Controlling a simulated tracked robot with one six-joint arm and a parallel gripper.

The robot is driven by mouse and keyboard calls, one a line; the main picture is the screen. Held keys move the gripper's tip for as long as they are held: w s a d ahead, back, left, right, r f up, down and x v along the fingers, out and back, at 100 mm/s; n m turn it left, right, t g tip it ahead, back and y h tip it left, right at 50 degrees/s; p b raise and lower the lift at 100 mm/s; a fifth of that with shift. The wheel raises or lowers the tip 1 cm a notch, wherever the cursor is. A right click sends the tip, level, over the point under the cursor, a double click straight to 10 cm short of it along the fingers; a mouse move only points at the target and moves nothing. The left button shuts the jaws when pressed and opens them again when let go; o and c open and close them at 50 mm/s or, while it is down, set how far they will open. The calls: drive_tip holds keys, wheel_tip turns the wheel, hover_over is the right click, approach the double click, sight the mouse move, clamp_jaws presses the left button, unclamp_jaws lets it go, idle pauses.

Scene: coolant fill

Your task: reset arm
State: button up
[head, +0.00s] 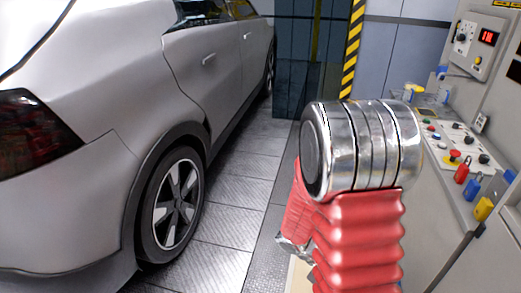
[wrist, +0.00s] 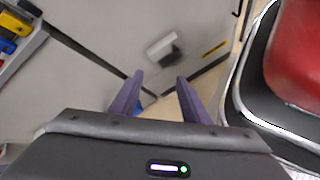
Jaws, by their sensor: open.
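My gripper (wrist: 160,77) shows in the wrist view with its two purple fingers spread apart. Nothing is held between the fingertips. In the head view my folded arm, with red bellows and a chrome joint, fills the centre and lower right; the fingers cannot be made out there.
A silver car (head: 95,120) stands on the left. A control console (head: 430,165) runs along the right, with a red connector (head: 462,173) and a yellow connector (head: 484,208) on its front. A yellow-black striped post (head: 351,50) stands behind. The floor (head: 225,215) beside the car is clear.

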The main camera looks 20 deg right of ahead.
drive_tip(key=w+a+r+t+y, duration=0.2)
drive_tip(key=a+r+t, duration=0.2)
drive_tip(key=a+r, duration=0.3)
drive_tip(key=w+a+r+m+t+y, duration=0.1)
drive_tip(key=w+a+r+t+y, duration=0.1)
drive_tip(key=a+r, duration=0.6)
drive_tip(key=w+a+r+m+t+y, duration=0.1)
drive_tip(key=a+r+t+y, duration=0.2)
drive_tip(key=a+r+t, duration=0.3)
drive_tip(key=a+r, duration=0.2)
drive_tip(key=a, duration=0.1)
drive_tip(key=shift+w+a+r+y, duration=0.25)
drive_tip(key=shift+w+y, duration=0.05)
drive_tip(key=shift+w, duration=0.1)
drive_tip(key=shift+c, duration=0.7)
drive_tip(key=shift+c, duration=0.6)
drive_tip(key=shift+d, duration=0.15)
